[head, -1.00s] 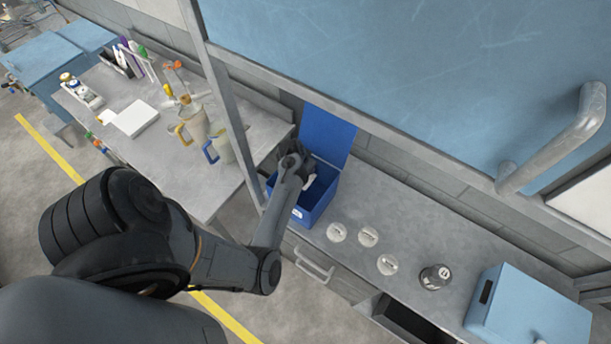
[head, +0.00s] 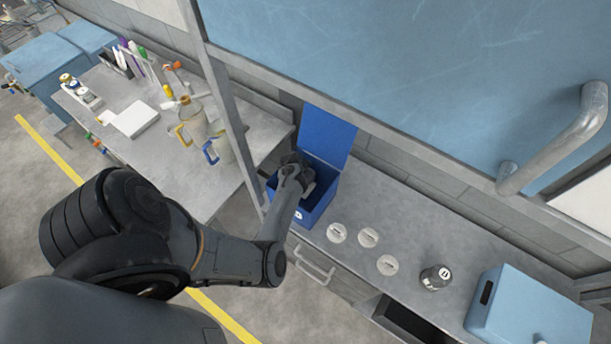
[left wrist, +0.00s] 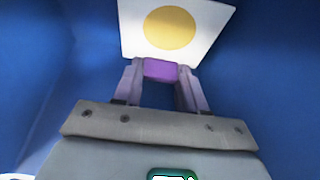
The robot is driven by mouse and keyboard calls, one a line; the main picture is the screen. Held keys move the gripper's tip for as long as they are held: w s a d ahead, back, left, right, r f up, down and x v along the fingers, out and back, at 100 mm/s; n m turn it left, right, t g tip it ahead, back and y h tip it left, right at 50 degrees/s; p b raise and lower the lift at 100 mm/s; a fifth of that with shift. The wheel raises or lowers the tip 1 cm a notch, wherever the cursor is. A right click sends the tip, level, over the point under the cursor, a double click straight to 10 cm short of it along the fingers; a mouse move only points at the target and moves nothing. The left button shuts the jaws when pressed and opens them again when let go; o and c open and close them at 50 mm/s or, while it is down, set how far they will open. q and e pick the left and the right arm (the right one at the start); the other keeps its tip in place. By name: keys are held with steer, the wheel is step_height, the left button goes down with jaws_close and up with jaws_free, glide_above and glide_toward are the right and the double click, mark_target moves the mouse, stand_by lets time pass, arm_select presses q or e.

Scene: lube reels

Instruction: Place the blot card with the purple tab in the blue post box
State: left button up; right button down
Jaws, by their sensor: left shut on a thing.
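The blue post box (head: 319,206) stands on the grey counter in the head view, with its lid (head: 327,136) raised at the back. My left gripper (head: 292,163) reaches down into it. In the left wrist view my left gripper (left wrist: 160,84) is shut on the purple tab of the blot card (left wrist: 208,22). The card is white with a round yellow spot, and blue walls (left wrist: 50,70) surround it. In the head view the card is hidden by the gripper and the box. My right gripper is not in view.
Several white discs (head: 368,237) and a dark round container (head: 435,277) lie right of the box. A light blue case (head: 528,310) stands farther right. A large blue panel (head: 400,70) with a metal handle hangs over the counter. A metal post (head: 232,120) rises left of the box.

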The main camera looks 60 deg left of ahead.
arm_select(q)
steer(key=shift+f+b, duration=0.35)
steer(key=shift+f, duration=0.25)
steer(key=o, duration=1.1)
steer(key=shift+r, duration=0.1)
